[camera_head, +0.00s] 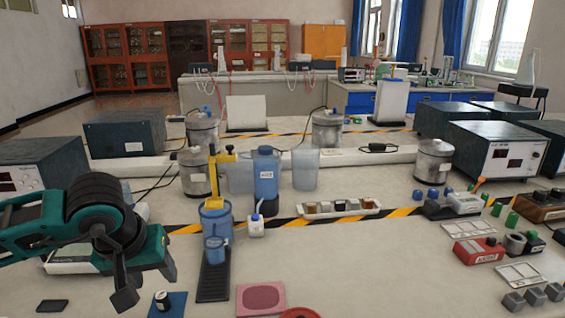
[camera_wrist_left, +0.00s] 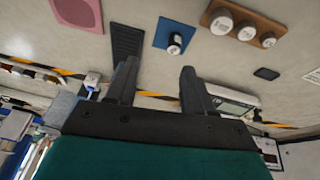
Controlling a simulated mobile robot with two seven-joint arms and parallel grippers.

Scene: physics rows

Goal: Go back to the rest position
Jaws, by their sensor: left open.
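My left gripper (camera_head: 146,290) comes in from the left in the head view, above the front left of the table. In the left wrist view its two dark fingers (camera_wrist_left: 160,85) stand apart with nothing between them. A small black-and-white weight (camera_head: 162,301) on a blue mat (camera_head: 178,308) is to the right of the gripper in the head view. The weight (camera_wrist_left: 175,44) also shows in the left wrist view, beyond the fingers and apart from them. My right gripper is in neither view.
A blue cylinder (camera_head: 216,222) with a yellow top part stands right of my left arm, beside a blue bottle (camera_head: 266,180). A black ribbed strip (camera_head: 213,280) and pink pad (camera_head: 261,298) lie in front. A grey instrument box (camera_head: 40,165) stands behind my arm.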

